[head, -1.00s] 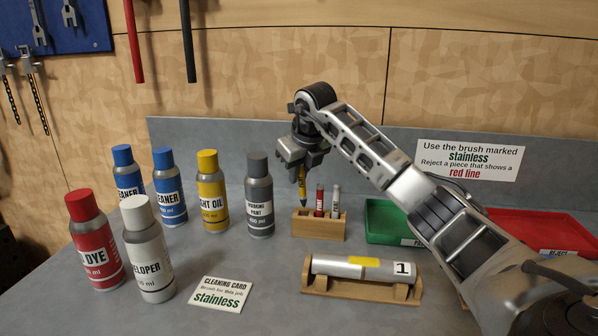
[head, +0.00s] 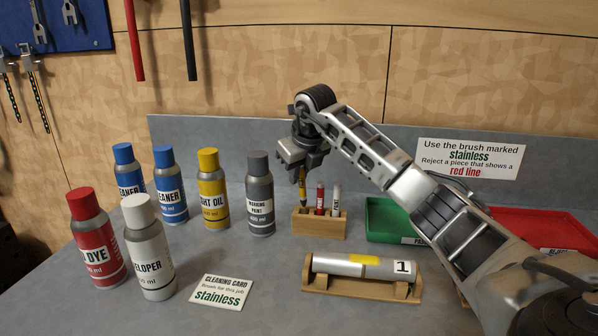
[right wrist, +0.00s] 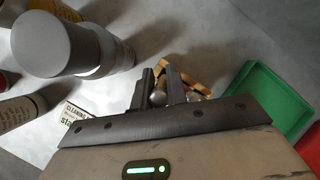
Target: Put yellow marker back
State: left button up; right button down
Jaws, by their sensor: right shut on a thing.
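The yellow marker (head: 302,188) is upright in my right gripper (head: 302,166), with its lower end at the left slot of the wooden marker block (head: 318,230). I cannot tell how deep its tip sits in the slot. A red marker (head: 320,200) and a white marker (head: 336,202) stand upright in the block to its right. In the right wrist view, my right gripper's fingers (right wrist: 162,90) are close together over the block (right wrist: 190,82), mostly hiding it. My left gripper is not in view.
A dark grey marking paint bottle (head: 260,195) stands just left of the block. A green tray (head: 383,222) is to its right and a red tray (head: 530,222) farther right. A metal cylinder with a yellow band (head: 340,266) lies on a wooden cradle (head: 362,290) in front.

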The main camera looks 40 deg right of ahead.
aim_at(301, 185)
jog(key=shift+f+b, duration=0.65)
jog(key=shift+f, duration=0.6)
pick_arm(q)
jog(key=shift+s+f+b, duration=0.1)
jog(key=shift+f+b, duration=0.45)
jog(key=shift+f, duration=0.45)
pick_arm(e)
jog(key=shift+f, duration=1.1)
jog(key=shift+f, duration=0.3)
jog(key=c, duration=1.3)
grip_release()
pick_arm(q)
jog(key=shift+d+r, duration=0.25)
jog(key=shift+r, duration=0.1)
pick_arm(e)
jog(key=v, duration=1.6)
